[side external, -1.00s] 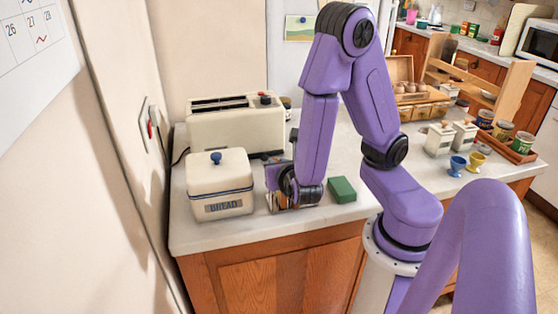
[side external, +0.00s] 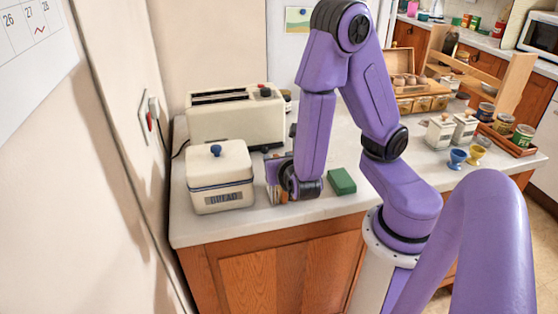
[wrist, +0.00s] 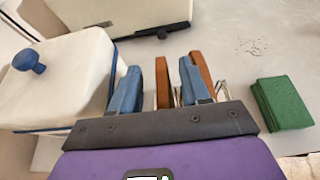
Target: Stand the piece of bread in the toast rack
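My gripper (wrist: 160,88) points down at the counter in the wrist view, its two blue fingers spread. A brown upright slice of bread (wrist: 162,82) stands between the fingers, with gaps showing on both sides. A second brown slice (wrist: 203,70) stands just beyond the right finger. Thin wires of the toast rack (wrist: 222,88) show beside the slices; my gripper hides most of the rack. In the side external view my gripper (side external: 277,182) is low at the counter, right of the bread bin, and the bread there is mostly hidden.
The white bread bin (side external: 220,180) stands close on the left and the cream toaster (side external: 235,120) behind. A green block (side external: 342,181) lies to the right. Egg cups (side external: 457,159), shakers and jars stand farther right.

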